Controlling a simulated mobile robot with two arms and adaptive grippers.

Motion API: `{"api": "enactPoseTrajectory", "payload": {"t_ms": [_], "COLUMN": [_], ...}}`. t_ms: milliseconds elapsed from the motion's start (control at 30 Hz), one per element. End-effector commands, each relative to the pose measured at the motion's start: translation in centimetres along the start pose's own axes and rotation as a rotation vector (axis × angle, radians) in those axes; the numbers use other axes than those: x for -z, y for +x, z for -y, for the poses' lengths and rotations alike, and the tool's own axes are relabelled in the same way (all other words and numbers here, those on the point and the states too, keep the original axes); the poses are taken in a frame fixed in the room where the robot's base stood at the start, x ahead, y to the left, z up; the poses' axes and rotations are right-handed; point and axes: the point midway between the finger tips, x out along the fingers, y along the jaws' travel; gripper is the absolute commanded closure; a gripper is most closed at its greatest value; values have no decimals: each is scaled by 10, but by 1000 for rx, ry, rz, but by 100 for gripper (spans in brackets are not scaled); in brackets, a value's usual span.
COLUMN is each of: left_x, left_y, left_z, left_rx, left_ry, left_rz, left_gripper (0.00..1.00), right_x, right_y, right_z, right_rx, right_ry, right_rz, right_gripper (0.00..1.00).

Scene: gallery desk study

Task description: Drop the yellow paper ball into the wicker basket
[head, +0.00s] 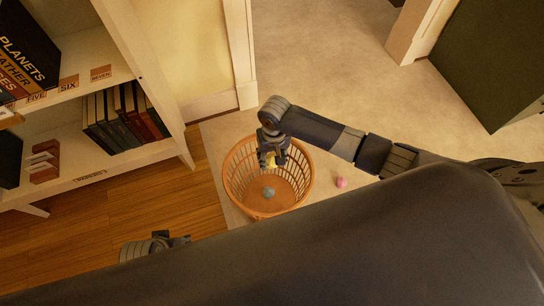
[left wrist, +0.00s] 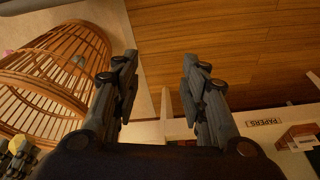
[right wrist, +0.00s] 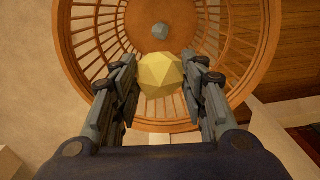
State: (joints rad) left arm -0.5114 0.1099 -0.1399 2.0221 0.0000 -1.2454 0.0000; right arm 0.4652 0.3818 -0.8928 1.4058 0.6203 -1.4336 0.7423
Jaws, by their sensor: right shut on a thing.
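The yellow paper ball (right wrist: 161,75) is held between the fingers of my right gripper (right wrist: 160,88), which is shut on it. In the head view the ball (head: 271,159) shows small under my right gripper (head: 272,157), over the wicker basket (head: 231,172). The basket's slatted wall also shows in the right wrist view (right wrist: 82,45), with its opening beneath the ball. My left gripper (left wrist: 158,85) is open and empty, beside the basket (left wrist: 75,45) in the left wrist view. In the head view only part of the left arm shows.
A grey-blue ball (head: 269,192) lies inside the basket. A pink ball (head: 341,182) lies on the pale floor to the basket's right. A bookshelf (head: 150,145) stands at left, with wooden floor (head: 140,215) before it. Pale floor beyond the basket is clear.

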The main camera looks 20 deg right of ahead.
Motion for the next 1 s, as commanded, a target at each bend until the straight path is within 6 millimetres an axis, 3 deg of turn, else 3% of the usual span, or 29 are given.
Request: {"api": "enactPoseTrajectory", "payload": {"t_ms": [600, 1000], "left_x": [11, 10], "left_y": [-84, -100], "left_z": [4, 4], "left_rx": [9, 10], "left_ry": [-6, -7], "left_rz": [-49, -54], "left_gripper": [60, 60], "right_x": [0, 0], "right_y": [28, 30], "right_z": [-1, -1], "right_rx": [-1, 0], "right_ry": [1, 1], "right_rz": [0, 0], "right_gripper": [72, 72]}}
